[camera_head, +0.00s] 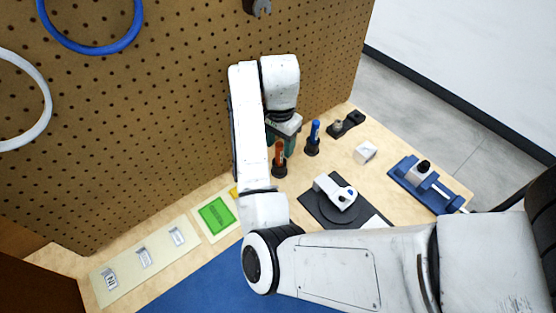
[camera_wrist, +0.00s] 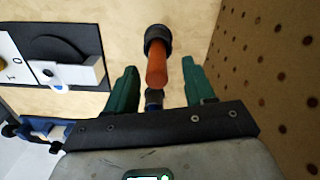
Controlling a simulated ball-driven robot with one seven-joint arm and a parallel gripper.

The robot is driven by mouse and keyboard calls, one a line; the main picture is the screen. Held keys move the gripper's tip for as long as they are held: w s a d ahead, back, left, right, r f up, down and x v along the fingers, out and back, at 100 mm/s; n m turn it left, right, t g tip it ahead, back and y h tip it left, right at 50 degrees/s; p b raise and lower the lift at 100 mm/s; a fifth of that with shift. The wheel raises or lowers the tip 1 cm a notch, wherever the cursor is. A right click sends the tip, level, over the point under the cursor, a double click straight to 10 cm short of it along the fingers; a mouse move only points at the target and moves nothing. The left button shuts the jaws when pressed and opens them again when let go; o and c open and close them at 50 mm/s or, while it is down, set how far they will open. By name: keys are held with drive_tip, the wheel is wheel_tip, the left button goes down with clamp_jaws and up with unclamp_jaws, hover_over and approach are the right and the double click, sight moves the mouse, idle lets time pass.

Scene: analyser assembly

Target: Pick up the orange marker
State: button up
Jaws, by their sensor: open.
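The orange marker (camera_head: 279,152) stands upright in a black round holder (camera_head: 280,170) on the wooden table, near the pegboard. In the wrist view the orange marker (camera_wrist: 157,70) points toward the camera, with its black holder (camera_wrist: 157,40) beyond it. My gripper (camera_wrist: 158,68) is open, with one green finger on each side of the marker in that view. A gap shows between the marker and both fingers. In the head view my gripper (camera_head: 284,138) is close around the marker and partly hidden by my arm.
A blue marker (camera_head: 315,131) stands in its own black holder (camera_head: 312,149) just right of the orange one. A black plate with a white device (camera_head: 335,190), a white cube (camera_head: 365,152) and a blue vise (camera_head: 412,176) lie further right. The pegboard (camera_head: 170,110) rises close behind.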

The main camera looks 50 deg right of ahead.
sight(279, 155)
drive_tip(key=f, duration=0.4)
drive_tip(key=shift+s+a+f, duration=0.15)
drive_tip(key=shift+a+f, duration=0.05)
drive_tip(key=shift+f, duration=0.1)
drive_tip(key=shift+c, duration=0.2)
clamp_jaws()
